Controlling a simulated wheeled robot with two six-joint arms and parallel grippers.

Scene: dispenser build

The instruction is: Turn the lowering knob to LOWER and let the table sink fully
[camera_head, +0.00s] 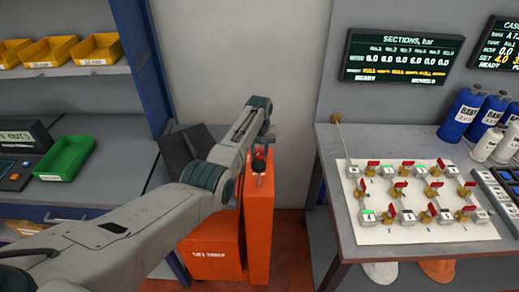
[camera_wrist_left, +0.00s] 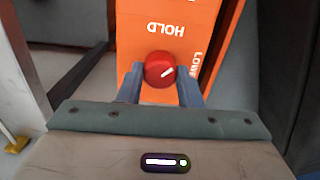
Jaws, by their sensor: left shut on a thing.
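The red lowering knob (camera_wrist_left: 160,70) sits on an orange panel (camera_wrist_left: 140,20) in the left wrist view. My left gripper (camera_wrist_left: 160,84) is shut on the knob, with one blue-grey finger on each side. A white pointer mark on the knob points up and right, toward the partly cut-off LOWER label (camera_wrist_left: 198,68). The HOLD label (camera_wrist_left: 166,29) reads upside down above the knob. In the head view my left gripper (camera_head: 258,172) is at the top of the orange lift post (camera_head: 258,225). The orange lift body (camera_head: 212,250) stands beside it. My right gripper is out of view.
A workbench (camera_head: 350,240) with a white valve board (camera_head: 375,232) stands to the right, with blue bottles (camera_head: 462,115) behind. Shelves with yellow bins (camera_head: 50,52) and a green tray (camera_head: 65,158) are at left. Two display screens hang on the wall.

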